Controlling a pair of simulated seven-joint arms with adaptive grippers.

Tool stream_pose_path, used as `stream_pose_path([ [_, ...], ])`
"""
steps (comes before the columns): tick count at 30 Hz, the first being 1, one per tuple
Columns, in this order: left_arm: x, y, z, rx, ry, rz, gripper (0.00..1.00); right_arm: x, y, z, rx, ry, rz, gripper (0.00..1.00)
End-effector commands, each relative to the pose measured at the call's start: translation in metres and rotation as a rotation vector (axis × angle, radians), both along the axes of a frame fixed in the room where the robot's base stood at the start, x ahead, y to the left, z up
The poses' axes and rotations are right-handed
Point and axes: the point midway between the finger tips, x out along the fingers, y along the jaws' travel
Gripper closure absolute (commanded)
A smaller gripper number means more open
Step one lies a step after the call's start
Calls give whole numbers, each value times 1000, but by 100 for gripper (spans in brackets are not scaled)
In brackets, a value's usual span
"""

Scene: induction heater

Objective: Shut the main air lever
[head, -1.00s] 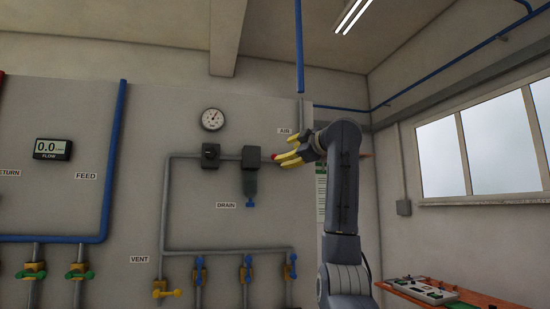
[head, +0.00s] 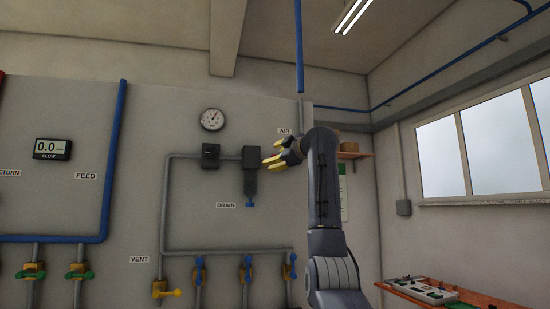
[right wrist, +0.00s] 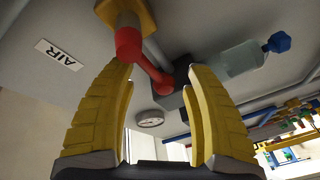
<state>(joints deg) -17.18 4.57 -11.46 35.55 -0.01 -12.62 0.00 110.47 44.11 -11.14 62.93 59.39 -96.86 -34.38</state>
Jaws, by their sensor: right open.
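The main air lever (right wrist: 147,66) is a red handle on a brass valve body (right wrist: 125,12), beside the AIR label (right wrist: 58,54) in the right wrist view. My right gripper (right wrist: 160,72) is open, with its yellow fingers on either side of the lever's lower part. I cannot tell whether either finger touches it. In the head view my right gripper (head: 270,162) is just below the AIR label (head: 284,132) and hides the lever. My left gripper is not in view.
A grey pipe panel (head: 140,115) carries a round gauge (head: 212,119), a filter unit (head: 250,160) and a drain label (head: 227,205). Several blue valve handles (head: 199,270) and a yellow vent handle (head: 168,293) sit lower. A workbench (head: 440,292) stands at the right.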

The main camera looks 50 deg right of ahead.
Motion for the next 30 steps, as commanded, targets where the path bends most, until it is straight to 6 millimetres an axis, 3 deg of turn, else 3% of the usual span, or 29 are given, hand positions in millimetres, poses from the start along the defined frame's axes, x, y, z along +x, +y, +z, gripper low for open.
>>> stream_pose_path([
  [2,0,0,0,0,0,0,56,0,0,0,0,0,0,50],
  [15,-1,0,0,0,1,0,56,0,0,0,0,0,0,100],
  [30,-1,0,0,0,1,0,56,-1,0,1,2,-2,0,100],
])
